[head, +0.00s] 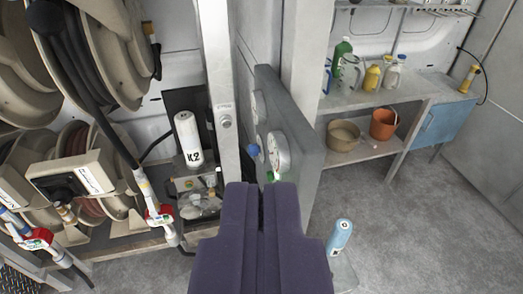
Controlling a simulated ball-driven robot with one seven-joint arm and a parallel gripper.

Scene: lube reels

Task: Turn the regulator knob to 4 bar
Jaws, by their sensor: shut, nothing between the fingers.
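A grey panel (300,132) stands edge-on at the centre, carrying a round white-faced gauge (279,153) and a second gauge (257,107) farther back. A blue knob (254,150) sticks out from the panel to the left of the nearer gauge. A small green knob (270,177) shows lower down, just above my gripper. I cannot tell which one is the regulator knob, nor read the gauges at this slant. My gripper (262,188) is shut and empty, its two dark purple fingers side by side below the knobs, partly hiding the lower panel.
Hose reels (105,50) and red-marked nozzles (160,214) fill the left. A blue bottle (339,238) stands at lower right. A shelf (385,104) holds bottles; the grey floor (440,225) at right is clear.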

